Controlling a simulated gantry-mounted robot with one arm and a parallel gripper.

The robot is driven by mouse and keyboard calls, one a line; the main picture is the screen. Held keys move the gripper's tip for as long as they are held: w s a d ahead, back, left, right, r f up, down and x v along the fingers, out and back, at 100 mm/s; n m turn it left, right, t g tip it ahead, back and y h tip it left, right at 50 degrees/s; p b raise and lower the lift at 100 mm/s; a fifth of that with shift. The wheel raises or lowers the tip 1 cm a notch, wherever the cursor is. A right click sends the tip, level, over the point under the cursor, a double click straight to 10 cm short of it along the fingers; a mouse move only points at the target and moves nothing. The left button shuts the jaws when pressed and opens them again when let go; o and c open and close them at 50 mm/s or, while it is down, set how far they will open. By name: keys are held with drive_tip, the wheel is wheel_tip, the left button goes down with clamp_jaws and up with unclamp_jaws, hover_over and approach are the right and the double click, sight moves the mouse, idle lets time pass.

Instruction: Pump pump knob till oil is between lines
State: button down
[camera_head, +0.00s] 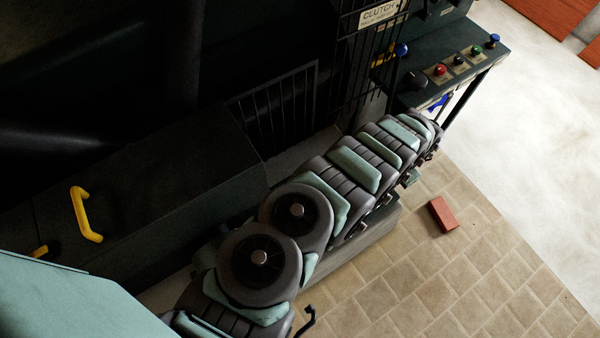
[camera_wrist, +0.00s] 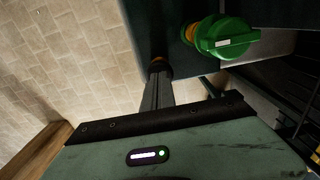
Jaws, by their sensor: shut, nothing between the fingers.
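My gripper (camera_wrist: 157,82) is shut and empty in the wrist view, its fingers pointing at a dark machine face. A small brown-orange round part (camera_wrist: 158,66) shows right at the fingertips; I cannot tell if it is the pump knob or whether the fingers touch it. A green knob (camera_wrist: 225,38) with a pale bar and a yellow collar sits to the right of the fingertips. In the head view my arm reaches up to the control desk and hides my gripper. I cannot make out the oil level or its lines in either view.
The control desk (camera_head: 455,62) carries red, black, green and blue buttons. A blue knob (camera_head: 400,49) is near the CLUTCH sign (camera_head: 380,13). A dark box with a yellow handle (camera_head: 83,214) stands left of my arm. A red brick (camera_head: 443,214) lies on open paved floor.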

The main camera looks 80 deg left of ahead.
drive_tip(key=shift+f+b, duration=0.9)
drive_tip(key=shift+f, duration=0.6)
drive_tip(key=shift+r, duration=0.1)
drive_tip(key=shift+r+p, duration=1.75)
drive_tip(key=shift+r, duration=0.25)
drive_tip(key=shift+f, duration=0.2)
drive_tip(key=shift+f+b, duration=1.45)
drive_tip(key=shift+f, duration=0.4)
drive_tip(key=shift+r+p, duration=1.55)
drive_tip(key=shift+r, duration=0.4)
